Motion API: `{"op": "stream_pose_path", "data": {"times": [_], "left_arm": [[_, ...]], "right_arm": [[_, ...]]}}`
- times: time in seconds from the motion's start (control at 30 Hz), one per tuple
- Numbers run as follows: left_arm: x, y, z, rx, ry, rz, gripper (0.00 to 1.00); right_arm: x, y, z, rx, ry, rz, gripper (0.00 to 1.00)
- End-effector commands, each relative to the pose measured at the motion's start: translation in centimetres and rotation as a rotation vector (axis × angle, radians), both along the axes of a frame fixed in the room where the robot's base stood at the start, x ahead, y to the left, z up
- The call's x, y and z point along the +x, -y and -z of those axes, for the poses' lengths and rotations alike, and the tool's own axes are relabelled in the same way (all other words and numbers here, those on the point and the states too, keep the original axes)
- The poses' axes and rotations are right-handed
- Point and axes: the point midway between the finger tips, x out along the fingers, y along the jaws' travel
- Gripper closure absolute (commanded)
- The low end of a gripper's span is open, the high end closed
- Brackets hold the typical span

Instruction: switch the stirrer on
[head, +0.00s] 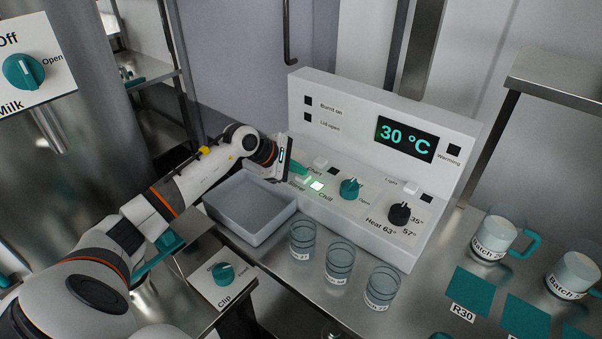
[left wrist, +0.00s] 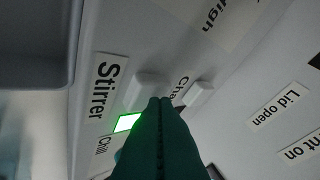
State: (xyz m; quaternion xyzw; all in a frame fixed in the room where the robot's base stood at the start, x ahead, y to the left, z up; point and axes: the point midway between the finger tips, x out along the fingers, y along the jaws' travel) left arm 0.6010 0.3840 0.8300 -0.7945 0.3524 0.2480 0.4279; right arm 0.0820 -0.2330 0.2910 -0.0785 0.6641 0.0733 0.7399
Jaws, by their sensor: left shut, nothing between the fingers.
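The white control panel (head: 372,150) stands on the steel table. Its Stirrer label (left wrist: 103,85) is beside a small white button (left wrist: 147,88) in the left wrist view. A square lamp (left wrist: 127,122) near that button glows green; it also shows in the head view (head: 317,186). My left gripper (head: 304,171) is shut and empty, with its teal fingertips over the button area of the panel. In the left wrist view its fingertips (left wrist: 160,103) are close to the Stirrer button and partly cover the area below it. I cannot tell if they touch the panel. My right gripper is not visible.
A second white button (left wrist: 198,93) is close by. A teal knob (head: 350,188) and a black knob (head: 399,214) are farther right. A grey tray (head: 250,229) and several glasses (head: 340,263) stand in front of the panel. The display (head: 406,139) reads 30 °C.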

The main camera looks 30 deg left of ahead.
Motion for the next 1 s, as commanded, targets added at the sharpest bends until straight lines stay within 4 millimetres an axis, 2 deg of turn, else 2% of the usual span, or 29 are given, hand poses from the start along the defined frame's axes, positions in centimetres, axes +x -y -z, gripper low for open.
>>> {"op": "stream_pose_path", "data": {"times": [0.03, 0.27, 0.8, 1.0], "left_arm": [[0.0, 0.0, 0.5, 0.0, -0.002, 0.001, 1.0], [0.0, 0.1, 0.2, 0.0, 0.0, 0.002, 1.0], [0.0, 0.0, -5.2, 0.001, 0.004, 0.002, 1.0], [0.0, 0.0, -6.0, -0.001, 0.001, 0.002, 1.0]], "right_arm": [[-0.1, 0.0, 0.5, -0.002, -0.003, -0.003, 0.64], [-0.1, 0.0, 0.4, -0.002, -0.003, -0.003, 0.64], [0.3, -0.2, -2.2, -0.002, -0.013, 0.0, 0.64], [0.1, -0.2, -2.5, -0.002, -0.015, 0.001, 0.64]]}}
